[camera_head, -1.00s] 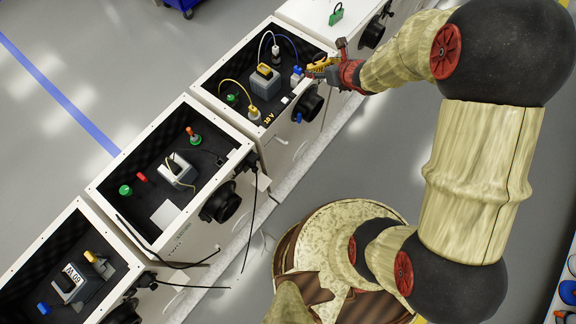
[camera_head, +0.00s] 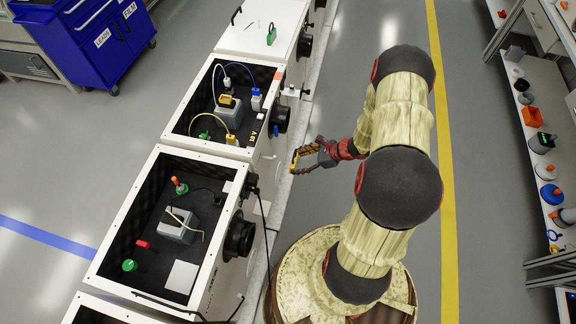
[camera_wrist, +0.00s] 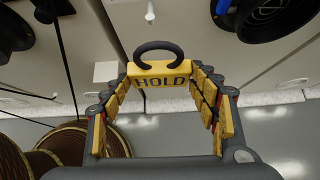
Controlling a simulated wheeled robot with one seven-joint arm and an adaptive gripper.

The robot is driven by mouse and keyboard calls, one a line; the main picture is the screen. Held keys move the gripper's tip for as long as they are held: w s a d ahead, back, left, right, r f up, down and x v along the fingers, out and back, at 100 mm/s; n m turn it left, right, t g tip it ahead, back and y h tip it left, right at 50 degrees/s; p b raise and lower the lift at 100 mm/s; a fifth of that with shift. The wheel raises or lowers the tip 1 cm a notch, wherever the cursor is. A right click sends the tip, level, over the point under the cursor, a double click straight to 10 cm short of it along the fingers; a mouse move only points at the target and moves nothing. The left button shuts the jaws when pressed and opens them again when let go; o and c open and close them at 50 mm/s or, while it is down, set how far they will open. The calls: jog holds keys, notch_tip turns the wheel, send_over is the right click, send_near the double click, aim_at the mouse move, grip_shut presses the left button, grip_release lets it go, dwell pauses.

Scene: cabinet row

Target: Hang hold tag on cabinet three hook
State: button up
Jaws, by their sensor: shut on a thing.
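My gripper (camera_wrist: 158,85) is shut on the yellow hold tag (camera_wrist: 160,72), which carries the word HOLD and a dark open ring on top. In the head view my gripper (camera_head: 305,158) is over the aisle, just right of the open cabinets' fronts and apart from them; the tag is hard to make out there. A small white peg (camera_wrist: 150,12) sticks out from a cabinet front above the tag in the wrist view, apart from the ring. Which cabinet is number three is not readable, and I cannot tell whether this peg is its hook.
Open white cabinets (camera_head: 176,147) with devices and cables stand in a row at left. Black round ports (camera_head: 240,238) and loose black cables stick out from their fronts. A blue cart (camera_head: 105,40) stands upper left. A shelf (camera_head: 520,105) with parts lines the right. The aisle floor is clear.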

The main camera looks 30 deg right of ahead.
jog(key=shift+s+a+f, duration=0.1)
jog(key=shift+s+f, duration=0.35)
jog(key=shift+f, duration=0.25)
jog(key=w+a+f+b, duration=0.3)
jog(key=w+a+b, duration=0.2)
jog(key=w+a, duration=0.2)
jog(key=shift+w+a, duration=0.25)
jog(key=shift+w, duration=0.05)
dwell(1.3)
dwell(0.7)
jog(key=o, duration=0.9)
